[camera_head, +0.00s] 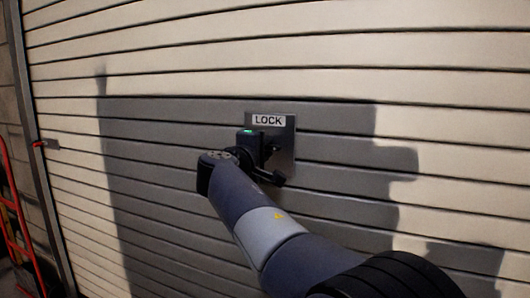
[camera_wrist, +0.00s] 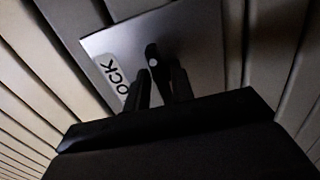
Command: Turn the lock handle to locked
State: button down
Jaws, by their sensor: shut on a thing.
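A metal lock plate (camera_head: 286,150) with a white label reading LOCK (camera_head: 268,119) is fixed to the roller door. My arm reaches up to it in the head view, and the wrist hides much of the plate's lower left. In the wrist view, the plate (camera_wrist: 196,38) appears tilted, with its label along the left edge. The dark lock handle (camera_wrist: 152,54) stands out from the plate. My gripper (camera_wrist: 159,72) is shut on the handle, one finger on each side. The handle's far end and exact angle are partly hidden by the fingers.
The pale slatted roller door (camera_head: 440,95) fills most of the view, with shadows across it. A small red-handled latch (camera_head: 43,143) sits at the door's left edge. A red metal frame (camera_head: 14,215) stands at the far left.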

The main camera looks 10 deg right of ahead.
jog(key=shift+f, duration=0.1)
jog(key=c, duration=1.5)
grip_release()
jog(key=p+v, duration=0.1)
jog(key=v, duration=1)
jog(key=shift+w+d, duration=0.1)
jog(key=shift+n, duration=0.3)
jog(key=x, duration=1)
jog(key=shift+w+d, duration=0.2)
jog(key=shift+w, duration=0.1)
